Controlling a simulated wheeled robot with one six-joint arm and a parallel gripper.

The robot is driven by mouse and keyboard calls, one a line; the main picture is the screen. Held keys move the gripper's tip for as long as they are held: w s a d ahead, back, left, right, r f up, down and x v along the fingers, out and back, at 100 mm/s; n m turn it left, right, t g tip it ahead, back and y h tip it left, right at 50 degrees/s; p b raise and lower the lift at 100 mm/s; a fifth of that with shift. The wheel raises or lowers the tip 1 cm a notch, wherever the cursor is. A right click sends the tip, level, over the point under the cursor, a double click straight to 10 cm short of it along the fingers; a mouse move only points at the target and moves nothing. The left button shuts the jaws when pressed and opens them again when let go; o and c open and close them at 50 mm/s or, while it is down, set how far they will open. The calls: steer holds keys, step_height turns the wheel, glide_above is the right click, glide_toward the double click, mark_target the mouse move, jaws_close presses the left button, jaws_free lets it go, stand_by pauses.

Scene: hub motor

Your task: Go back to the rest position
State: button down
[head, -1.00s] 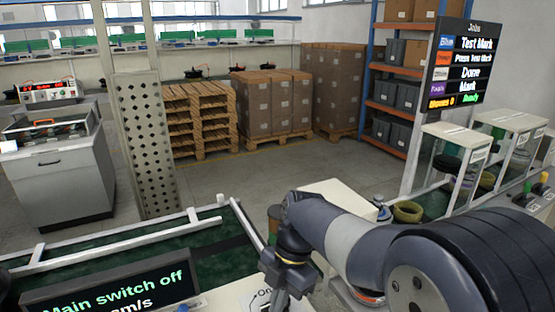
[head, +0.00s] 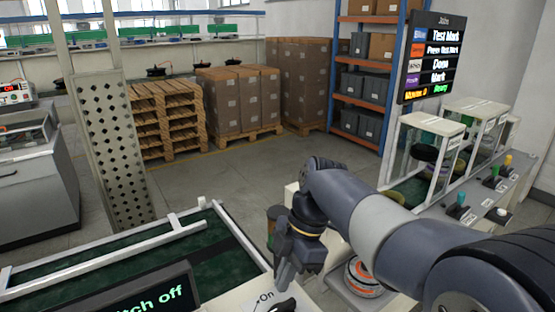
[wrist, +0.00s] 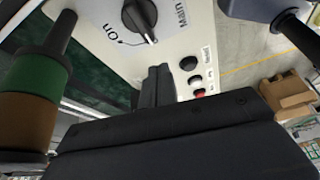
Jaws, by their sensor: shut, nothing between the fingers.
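My gripper (head: 283,283) points down over the white control panel (head: 245,296) at the bottom of the head view. In the wrist view its dark fingers (wrist: 156,85) are together with nothing between them. The panel (wrist: 105,20) carries a black rotary knob (wrist: 140,16) labelled "Main" and "On"; the fingers are apart from it. In the head view part of a black knob (head: 284,305) shows below the fingertips. A tilted display (head: 130,295) at the lower left shows green text ending in "off".
A green conveyor (head: 130,270) with white rails lies to the left. A green and brown cylinder (wrist: 30,95) is close on the left in the wrist view. Glass-sided cases (head: 425,160) and a lever panel (head: 490,190) stand right. The floor (head: 240,180) beyond is clear.

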steer(key=w+d+f+m+y+b, duration=0.2)
steer(key=w+d+m+y, duration=0.1)
steer(key=w+d+m, duration=0.4)
steer(key=w+m, duration=0.3)
steer(key=shift+d, duration=0.25)
steer(key=shift+b, duration=0.35)
